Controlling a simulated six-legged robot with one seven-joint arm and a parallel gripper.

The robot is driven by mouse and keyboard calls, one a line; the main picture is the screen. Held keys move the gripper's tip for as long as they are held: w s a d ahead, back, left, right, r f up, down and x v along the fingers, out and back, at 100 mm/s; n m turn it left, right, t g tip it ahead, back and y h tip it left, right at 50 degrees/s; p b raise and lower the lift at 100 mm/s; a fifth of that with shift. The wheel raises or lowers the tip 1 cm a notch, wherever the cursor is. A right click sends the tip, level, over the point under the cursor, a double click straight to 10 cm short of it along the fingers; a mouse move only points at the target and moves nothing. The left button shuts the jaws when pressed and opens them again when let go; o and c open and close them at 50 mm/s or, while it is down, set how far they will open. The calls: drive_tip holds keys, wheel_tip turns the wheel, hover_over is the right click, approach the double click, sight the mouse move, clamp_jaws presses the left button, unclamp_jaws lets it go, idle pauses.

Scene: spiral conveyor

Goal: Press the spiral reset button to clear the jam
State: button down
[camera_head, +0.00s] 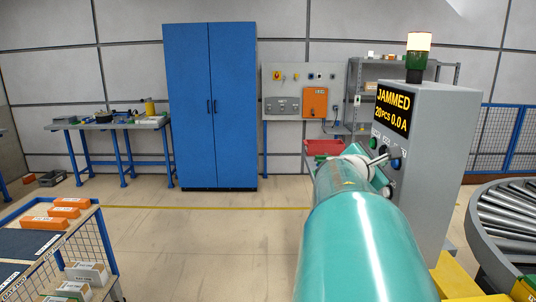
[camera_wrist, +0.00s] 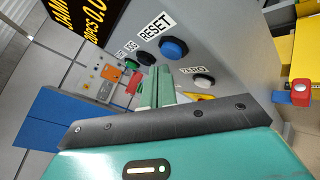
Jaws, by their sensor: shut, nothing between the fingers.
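The grey control box (camera_head: 440,140) stands at the right, and its display (camera_head: 393,110) reads JAMMED, 20 PCS, 0.0 A. In the wrist view the blue button (camera_wrist: 174,48) is by the label RESET (camera_wrist: 155,26). It also shows in the head view as a blue button (camera_head: 395,164), close to my gripper (camera_head: 380,158). In the wrist view my gripper (camera_wrist: 157,72) has its teal fingers shut and empty. The fingertips point at the panel, just below and left of the blue button in the picture. I cannot tell the gap to the panel.
A lit beacon (camera_head: 418,42) tops the box. The roller conveyor (camera_head: 505,215) is at the right. A cart (camera_head: 85,250) stands at the left; the floor between is clear.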

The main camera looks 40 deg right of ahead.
drive_tip(key=shift+s+d, duration=0.25)
drive_tip(key=shift+d, duration=0.05)
drive_tip(key=shift+s+d, duration=0.3)
drive_tip(key=shift+s, duration=0.05)
idle(0.9)
drive_tip(key=shift+w+a, duration=0.6)
drive_tip(key=shift+a, duration=0.05)
drive_tip(key=shift+w+a, duration=1.75)
drive_tip(key=shift+w, duration=0.05)
